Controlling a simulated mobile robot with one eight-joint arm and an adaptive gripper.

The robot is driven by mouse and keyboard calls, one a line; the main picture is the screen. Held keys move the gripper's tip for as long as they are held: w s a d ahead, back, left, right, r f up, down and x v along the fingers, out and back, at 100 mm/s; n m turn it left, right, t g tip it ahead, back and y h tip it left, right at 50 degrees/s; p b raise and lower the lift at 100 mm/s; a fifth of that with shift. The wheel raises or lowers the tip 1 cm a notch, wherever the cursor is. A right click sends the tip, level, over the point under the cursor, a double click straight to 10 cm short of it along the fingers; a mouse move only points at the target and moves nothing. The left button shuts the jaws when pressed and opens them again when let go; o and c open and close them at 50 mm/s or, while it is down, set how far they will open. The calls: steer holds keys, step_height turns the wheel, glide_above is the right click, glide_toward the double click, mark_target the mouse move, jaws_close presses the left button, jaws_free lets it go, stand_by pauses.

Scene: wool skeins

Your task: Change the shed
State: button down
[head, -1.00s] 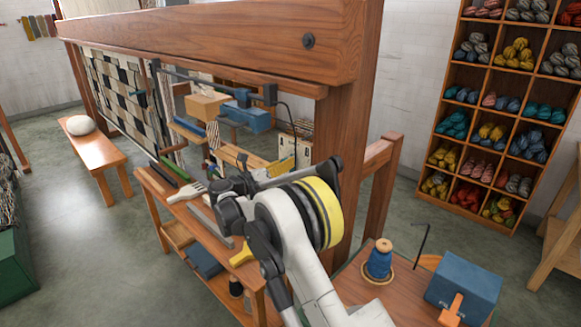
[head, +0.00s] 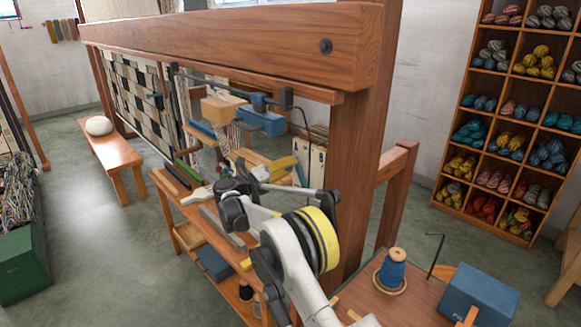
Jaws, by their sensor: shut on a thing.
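The wooden loom (head: 230,42) runs from the right foreground to the back left, with black-and-white checked cloth (head: 135,85) at its far end. Under its top beam hang a tan block (head: 222,108), a blue block (head: 262,122) and a dark rod with brackets. My arm reaches in from the bottom right. My gripper (head: 241,172) is small and dark, mostly hidden by my wrist, beside the loom's inner parts. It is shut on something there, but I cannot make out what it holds.
A side bench (head: 205,222) with tools stands under the arm. A blue thread cone (head: 392,270) and a blue box (head: 478,296) sit on the right tabletop. A thick loom post (head: 352,150) stands close to the arm. Yarn shelves (head: 515,120) line the right wall.

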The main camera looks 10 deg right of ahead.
steer(key=shift+f, duration=0.2)
steer(key=c, duration=1)
jaws_free()
steer(key=shift+r, duration=0.1)
steer(key=shift+c, duration=0.2)
steer(key=v, duration=1.2)
